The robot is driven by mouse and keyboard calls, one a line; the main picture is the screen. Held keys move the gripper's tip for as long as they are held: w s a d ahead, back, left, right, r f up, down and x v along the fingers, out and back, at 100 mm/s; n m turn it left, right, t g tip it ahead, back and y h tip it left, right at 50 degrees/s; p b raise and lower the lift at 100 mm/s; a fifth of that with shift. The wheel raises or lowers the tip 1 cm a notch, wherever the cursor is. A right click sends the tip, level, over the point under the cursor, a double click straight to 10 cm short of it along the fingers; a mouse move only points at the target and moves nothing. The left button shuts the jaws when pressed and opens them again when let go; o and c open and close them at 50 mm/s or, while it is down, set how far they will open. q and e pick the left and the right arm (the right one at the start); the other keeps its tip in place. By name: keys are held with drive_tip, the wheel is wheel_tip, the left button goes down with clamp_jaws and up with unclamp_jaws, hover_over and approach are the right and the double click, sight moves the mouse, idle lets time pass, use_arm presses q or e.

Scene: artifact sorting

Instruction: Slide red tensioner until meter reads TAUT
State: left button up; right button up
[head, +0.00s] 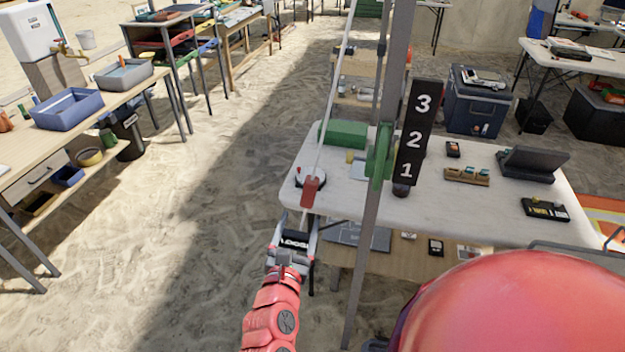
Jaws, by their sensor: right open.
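The red tensioner (312,191) is a small red block on a pale rope or rod that slopes down from the top of the picture, at the left front of the white table. A dark panel with white lettering (294,241), perhaps the meter, shows just below it; the text looks like LOOSE but is partly hidden. My right gripper (296,232) is open around or in front of this panel, below the tensioner and apart from it. Whether anything lies between its fingers is hard to tell. My left gripper is not in view.
A grey post (372,230) and a black board numbered 1 to 3 (417,135) stand right of the tensioner. A bench with blue bins (68,108) stands left; open sand lies between.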

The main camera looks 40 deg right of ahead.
sight(313, 181)
drive_tip(key=p+x, duration=0.5)
drive_tip(key=x, duration=1)
drive_tip(key=shift+f, duration=0.1)
clamp_jaws()
idle(1.0)
